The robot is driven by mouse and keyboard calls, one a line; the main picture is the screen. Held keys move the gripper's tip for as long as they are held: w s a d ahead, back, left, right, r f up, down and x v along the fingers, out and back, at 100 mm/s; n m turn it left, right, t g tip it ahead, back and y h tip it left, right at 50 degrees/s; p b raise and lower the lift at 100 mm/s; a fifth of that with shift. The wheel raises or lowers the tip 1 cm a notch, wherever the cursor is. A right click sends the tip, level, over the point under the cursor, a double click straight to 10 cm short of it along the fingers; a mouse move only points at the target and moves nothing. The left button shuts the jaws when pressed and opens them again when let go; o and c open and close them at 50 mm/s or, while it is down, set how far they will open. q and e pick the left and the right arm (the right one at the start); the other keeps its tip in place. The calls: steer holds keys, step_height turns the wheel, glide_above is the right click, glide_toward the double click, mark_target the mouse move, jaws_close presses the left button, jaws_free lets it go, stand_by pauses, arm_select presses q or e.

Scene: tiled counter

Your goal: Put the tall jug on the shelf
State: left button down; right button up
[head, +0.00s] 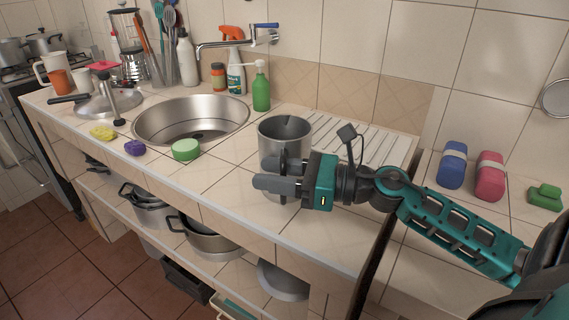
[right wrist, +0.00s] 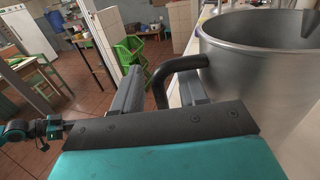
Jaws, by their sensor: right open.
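The tall jug (head: 285,138) is a steel, open-topped vessel standing upright on the tiled counter, right of the sink. In the right wrist view the jug (right wrist: 260,70) fills the right side, with its dark handle (right wrist: 158,88) towards the gripper. My right gripper (head: 275,182) is open at the jug's near side. In the right wrist view its fingers (right wrist: 160,92) lie on either side of the handle, with gaps visible. The gripper hides the jug's lower part in the head view. The shelf (head: 235,268) runs below the counter.
Pots (head: 200,240) stand on the shelf under the counter. The sink (head: 190,120), a green soap bottle (head: 261,88) and a green round sponge (head: 186,149) are left of the jug. A ribbed drainboard (head: 350,143) lies behind it. Blue and red sponges (head: 490,175) lie at right.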

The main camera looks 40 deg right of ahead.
jaws_close()
stand_by(0.4)
